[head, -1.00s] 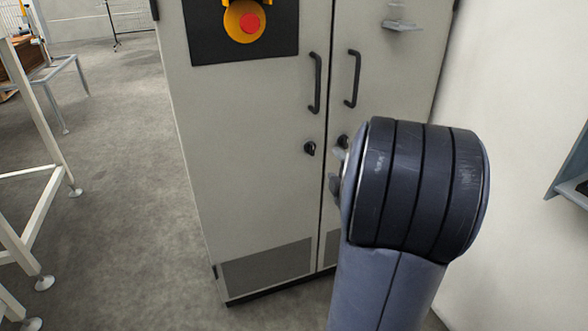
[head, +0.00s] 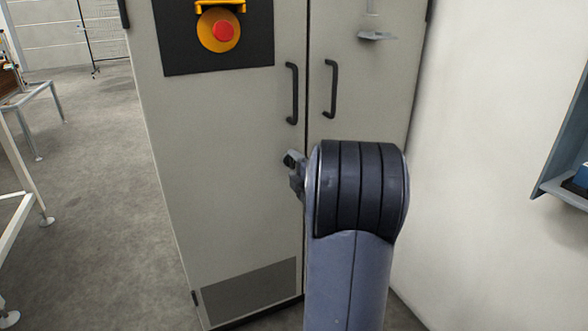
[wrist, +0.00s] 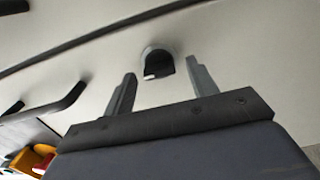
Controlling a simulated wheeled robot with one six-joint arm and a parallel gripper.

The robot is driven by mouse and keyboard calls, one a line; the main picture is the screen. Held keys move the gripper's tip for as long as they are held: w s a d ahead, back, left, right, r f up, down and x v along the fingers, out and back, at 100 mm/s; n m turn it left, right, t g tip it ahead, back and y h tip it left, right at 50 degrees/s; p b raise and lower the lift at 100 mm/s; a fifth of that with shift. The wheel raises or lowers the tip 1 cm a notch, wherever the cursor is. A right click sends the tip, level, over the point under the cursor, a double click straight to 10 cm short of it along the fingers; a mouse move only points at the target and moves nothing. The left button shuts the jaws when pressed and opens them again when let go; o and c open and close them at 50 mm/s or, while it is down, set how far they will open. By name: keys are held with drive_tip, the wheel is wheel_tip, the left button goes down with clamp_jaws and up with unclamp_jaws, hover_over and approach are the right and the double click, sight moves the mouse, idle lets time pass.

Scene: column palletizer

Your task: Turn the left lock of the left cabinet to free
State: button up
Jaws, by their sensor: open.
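The left lock (wrist: 160,62) is a small dark knob with a pale tab on the left door (head: 225,180) of the grey cabinet. In the wrist view it lies between and just beyond the tips of my two fingers. My gripper (wrist: 161,70) is open and empty, with one finger on each side of the lock. I cannot tell whether either finger touches it. In the head view my gripper (head: 292,160) is at the left door, below its handle (head: 293,93), and mostly hidden by my arm. Both locks are hard to see there.
The right door has its own handle (head: 330,90) and a small shelf bracket (head: 377,36). A red emergency button (head: 223,31) is on a black panel at the upper left door. A white wall stands close on the right.

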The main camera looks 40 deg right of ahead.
drive_tip(key=shift+w, duration=0.35)
drive_tip(key=shift+c, duration=0.3)
drive_tip(key=c, duration=0.9)
